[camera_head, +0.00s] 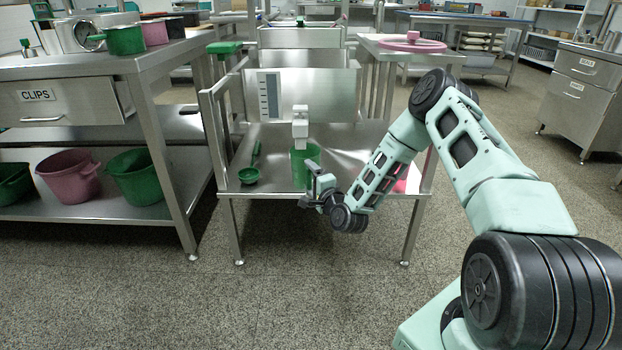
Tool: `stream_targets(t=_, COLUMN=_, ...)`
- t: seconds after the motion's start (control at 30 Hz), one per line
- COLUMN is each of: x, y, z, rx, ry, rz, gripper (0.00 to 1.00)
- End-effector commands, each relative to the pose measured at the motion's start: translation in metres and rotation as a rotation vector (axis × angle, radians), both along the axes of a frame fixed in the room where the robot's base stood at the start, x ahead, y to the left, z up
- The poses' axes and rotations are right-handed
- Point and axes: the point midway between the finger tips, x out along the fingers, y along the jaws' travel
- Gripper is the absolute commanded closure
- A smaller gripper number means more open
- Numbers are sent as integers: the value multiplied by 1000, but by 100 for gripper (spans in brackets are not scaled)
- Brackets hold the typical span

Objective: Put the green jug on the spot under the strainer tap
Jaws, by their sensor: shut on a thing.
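The green jug (300,161) is upright at the middle of the low steel stand (275,190), below and in line with the white tap (300,126). My gripper (312,172) comes in from the right and is shut on the jug's right side, partly covering it. The tap hangs in front of a steel panel, its lower end just above the jug's rim. I cannot tell whether the jug's base touches the stand. The spot under the tap is hidden by the jug.
A green ladle (251,175) lies on the stand left of the jug. A steel table (150,60) with a CLIPS drawer (50,105) and green and pink buckets (72,176) stands at left. A pink lid (411,43) is at the back right. The floor in front is clear.

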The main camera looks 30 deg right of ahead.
Motion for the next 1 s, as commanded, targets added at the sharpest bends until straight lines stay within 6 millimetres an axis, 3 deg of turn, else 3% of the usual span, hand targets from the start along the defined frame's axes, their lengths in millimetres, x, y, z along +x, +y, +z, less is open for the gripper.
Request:
stream_targets(t=0.1, x=0, y=0, z=-3, rx=0, ry=-1, rz=0, gripper=78)
stream_targets(t=0.13, x=0, y=0, z=-3, rx=0, ry=-1, rz=0, gripper=25)
stream_targets(t=0.2, x=0, y=0, z=-2, rx=0, ry=-1, rz=0, gripper=5)
stream_targets(t=0.23, x=0, y=0, z=-2, rx=0, ry=-1, rz=0, gripper=2)
stream_targets(t=0.63, x=-9, y=1, z=-2, rx=0, ry=3, rz=0, gripper=2)
stream_targets(t=0.77, x=-30, y=3, z=0, rx=3, ry=5, rz=-1, gripper=2)
stream_targets(t=1.0, x=-87, y=9, z=0, rx=4, ry=6, rz=0, gripper=2)
